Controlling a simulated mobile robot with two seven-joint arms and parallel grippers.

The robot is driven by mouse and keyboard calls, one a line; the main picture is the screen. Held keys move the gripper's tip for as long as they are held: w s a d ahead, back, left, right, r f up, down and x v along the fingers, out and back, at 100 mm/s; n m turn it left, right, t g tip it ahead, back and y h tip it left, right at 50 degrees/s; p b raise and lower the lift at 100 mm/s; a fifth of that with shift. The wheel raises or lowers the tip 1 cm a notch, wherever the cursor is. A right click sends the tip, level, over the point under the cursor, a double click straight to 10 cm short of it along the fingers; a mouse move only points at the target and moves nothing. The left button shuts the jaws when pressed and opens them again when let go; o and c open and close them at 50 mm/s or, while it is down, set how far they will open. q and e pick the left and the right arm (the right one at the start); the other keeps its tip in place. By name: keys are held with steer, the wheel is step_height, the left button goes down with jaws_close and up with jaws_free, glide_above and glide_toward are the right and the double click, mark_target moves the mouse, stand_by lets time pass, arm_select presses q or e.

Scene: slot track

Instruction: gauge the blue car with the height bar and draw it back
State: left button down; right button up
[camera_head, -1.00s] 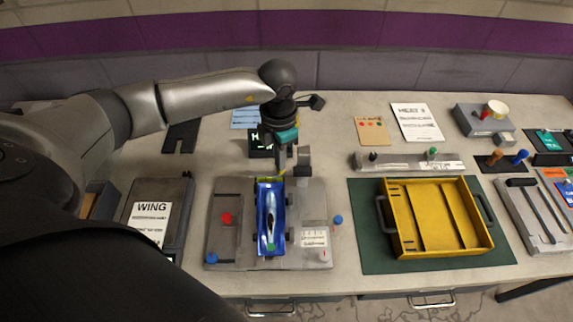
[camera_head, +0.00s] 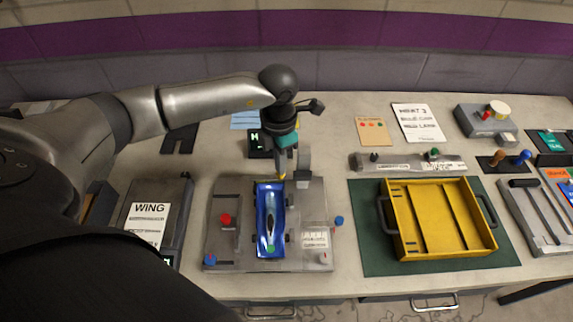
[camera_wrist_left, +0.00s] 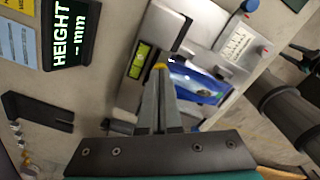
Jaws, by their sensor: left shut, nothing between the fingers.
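The blue car (camera_head: 271,222) sits lengthwise on the grey gauging plate (camera_head: 225,247). Its blue body also shows in the left wrist view (camera_wrist_left: 203,86). My left gripper (camera_head: 282,178) is shut and empty, pointing down at the car's far end. In the left wrist view its fingertips (camera_wrist_left: 160,68) are beside a dark bar with a yellow-green level window (camera_wrist_left: 140,61), which may be the height bar. A grey upright block (camera_head: 303,166) stands just right of the gripper. I cannot tell whether the fingertips touch the bar. My right gripper is not in view.
A black HEIGHT display (camera_wrist_left: 70,35) stands behind the plate. A red knob (camera_head: 226,219) and a blue knob (camera_head: 339,221) flank the car. A yellow tray (camera_head: 395,219) stands on a green mat (camera_head: 365,255) to the right. A WING card (camera_head: 148,220) lies left.

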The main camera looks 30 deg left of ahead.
arm_select(q)
steer(key=shift+f+b, duration=0.4)
steer(key=shift+f, duration=0.2)
steer(key=shift+r, duration=0.1)
stand_by(0.8)
steer(key=shift+r+p, duration=3)
steer(key=shift+r, duration=1)
